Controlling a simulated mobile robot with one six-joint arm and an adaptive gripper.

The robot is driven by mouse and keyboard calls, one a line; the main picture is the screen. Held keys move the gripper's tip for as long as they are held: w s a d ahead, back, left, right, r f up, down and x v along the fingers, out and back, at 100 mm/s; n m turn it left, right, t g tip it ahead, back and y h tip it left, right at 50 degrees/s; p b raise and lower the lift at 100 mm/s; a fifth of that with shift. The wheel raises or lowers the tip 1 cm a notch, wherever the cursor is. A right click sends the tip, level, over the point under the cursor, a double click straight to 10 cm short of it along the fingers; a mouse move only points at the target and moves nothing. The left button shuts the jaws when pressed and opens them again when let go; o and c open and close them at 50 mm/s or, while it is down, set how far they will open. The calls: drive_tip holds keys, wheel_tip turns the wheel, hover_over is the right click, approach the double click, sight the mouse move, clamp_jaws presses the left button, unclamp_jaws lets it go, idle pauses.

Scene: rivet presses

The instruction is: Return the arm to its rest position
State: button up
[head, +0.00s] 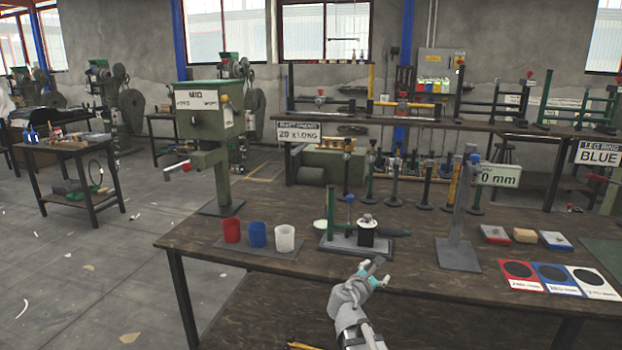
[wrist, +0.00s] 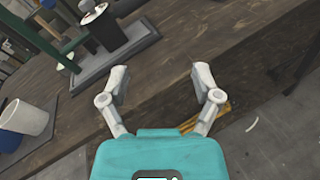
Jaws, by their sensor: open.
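My gripper (head: 375,272) is at the front edge of the workbench (head: 190,245), in front of a small green fixture on a grey base. In the wrist view my gripper (wrist: 162,88) has its two fingers spread wide apart, with nothing between them but the bench top behind. The grey base (wrist: 120,55) of the fixture, with a black cylinder (wrist: 103,27) topped in white, is at the upper left of the wrist view, apart from the fingers.
Red (head: 231,230), blue (head: 257,234) and white (head: 285,238) cups stand left of the fixture (head: 352,242). A grey post stand (head: 458,255) is to the right. Red, blue and white cards (head: 553,278) lie at the right.

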drive_tip(key=s+d+f+m+g+y, duration=0.2)
drive_tip(key=s+d+f+m+g, duration=0.3)
drive_tip(key=s+f+m+g, duration=0.65)
drive_tip(key=s+a+f+m+g+y, duration=0.1)
drive_tip(key=s+a+f+m+y, duration=0.15)
drive_tip(key=s+m+y, duration=0.35)
drive_tip(key=s+a+f+m+g+y, duration=0.1)
drive_tip(key=s+a+f+m, duration=0.2)
drive_tip(key=m, duration=0.4)
wheel_tip(320, 180, up, 18)
drive_tip(key=s+p, duration=0.1)
drive_tip(key=p, duration=1.6)
drive_tip(key=shift+a, duration=0.35)
